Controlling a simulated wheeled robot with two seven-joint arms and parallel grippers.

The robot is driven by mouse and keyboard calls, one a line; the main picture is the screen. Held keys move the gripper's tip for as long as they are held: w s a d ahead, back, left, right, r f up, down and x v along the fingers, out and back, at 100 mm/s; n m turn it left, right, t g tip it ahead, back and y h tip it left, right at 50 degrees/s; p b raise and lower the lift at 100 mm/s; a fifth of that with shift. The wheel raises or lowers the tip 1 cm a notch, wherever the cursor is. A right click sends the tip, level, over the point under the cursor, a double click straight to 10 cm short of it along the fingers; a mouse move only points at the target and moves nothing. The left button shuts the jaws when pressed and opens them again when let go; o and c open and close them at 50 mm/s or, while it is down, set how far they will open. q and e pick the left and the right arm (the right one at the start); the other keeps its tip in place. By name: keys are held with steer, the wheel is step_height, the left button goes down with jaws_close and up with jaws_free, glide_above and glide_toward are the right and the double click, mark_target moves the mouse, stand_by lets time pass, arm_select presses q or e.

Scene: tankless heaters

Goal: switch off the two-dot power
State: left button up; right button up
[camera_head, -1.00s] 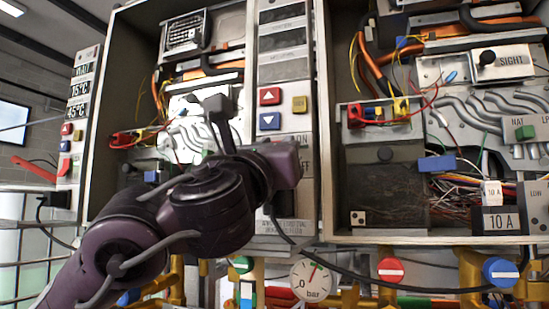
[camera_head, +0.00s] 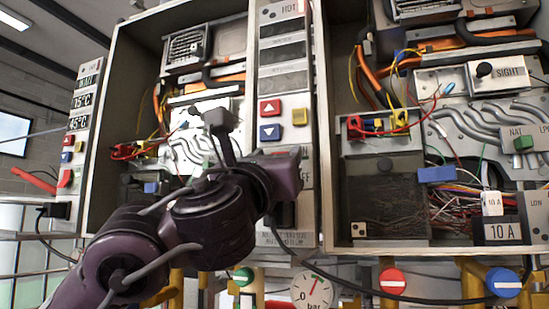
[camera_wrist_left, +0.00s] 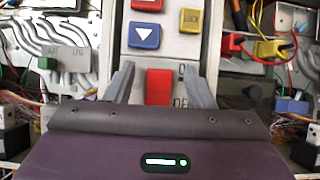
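A red rocker switch (camera_wrist_left: 159,87) with ON/OFF lettering beside it sits on the light panel (camera_wrist_left: 184,48) in the left wrist view. My left gripper (camera_wrist_left: 157,74) is open, with one grey finger on each side of the switch; I cannot tell whether they touch it. In the head view my left gripper (camera_head: 289,178) is in front of the middle control panel (camera_head: 285,238) and hides the switch. A small cream plate with dark dots (camera_head: 359,229) is low in the right-hand heater box; I cannot tell which panel it marks. My right gripper is not in view.
Red (camera_head: 269,107) and blue (camera_head: 270,132) arrow buttons and a yellow button (camera_head: 300,117) sit above the gripper. Open heater boxes with loose wires flank the panel. A black cable (camera_head: 340,282), a pressure gauge (camera_head: 313,294) and valve knobs lie below.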

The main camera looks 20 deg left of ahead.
arm_select(q)
steer(key=shift+v, duration=3.9)
